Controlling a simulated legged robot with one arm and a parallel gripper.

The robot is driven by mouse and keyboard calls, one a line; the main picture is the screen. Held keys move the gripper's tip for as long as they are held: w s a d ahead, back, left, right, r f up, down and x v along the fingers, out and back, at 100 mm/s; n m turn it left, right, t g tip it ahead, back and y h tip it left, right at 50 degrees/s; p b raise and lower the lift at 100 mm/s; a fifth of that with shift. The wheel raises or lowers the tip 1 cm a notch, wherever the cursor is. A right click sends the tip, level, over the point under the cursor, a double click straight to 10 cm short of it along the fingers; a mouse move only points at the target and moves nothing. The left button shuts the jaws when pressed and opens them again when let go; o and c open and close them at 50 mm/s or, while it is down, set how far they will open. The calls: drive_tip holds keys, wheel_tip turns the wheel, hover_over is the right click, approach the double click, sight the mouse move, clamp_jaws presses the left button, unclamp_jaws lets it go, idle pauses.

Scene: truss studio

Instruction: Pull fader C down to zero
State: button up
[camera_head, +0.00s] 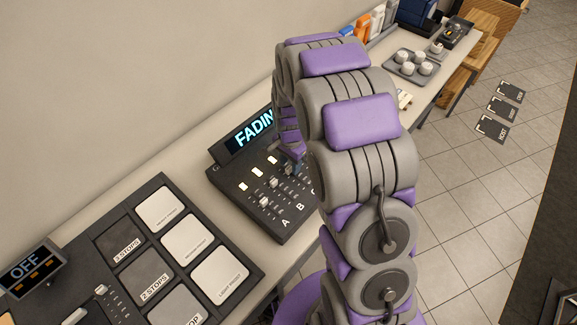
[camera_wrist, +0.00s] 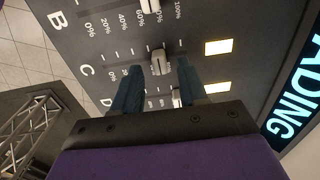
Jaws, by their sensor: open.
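The dark fader console (camera_head: 228,187) has a lit display reading "FADIN" (camera_head: 253,130), partly hidden by my arm. My gripper (camera_wrist: 159,66) is open, with one finger on each side of that cap in the picture; contact cannot be told. The fader B cap (camera_wrist: 150,6) is at the top edge. In the head view my gripper (camera_head: 291,158) is over the console's far right part.
A large button panel (camera_head: 146,204) and a small "OFF" display (camera_head: 35,267) are at left. A tray of white knobs (camera_head: 412,75) stands farther along the bench. Fader A's cap (camera_head: 264,201) is close to B's. Open tiled floor lies at right.

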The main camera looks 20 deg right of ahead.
drive_tip(key=shift+d+f, duration=0.25)
drive_tip(key=shift+f, duration=0.45)
drive_tip(key=shift+a+f, duration=0.1)
drive_tip(key=shift+a, duration=0.7)
drive_tip(key=shift+c, duration=0.9)
drive_tip(key=shift+d, duration=0.55)
drive_tip(key=c, duration=0.6)
clamp_jaws()
drive_tip(key=shift+s+a, duration=0.1)
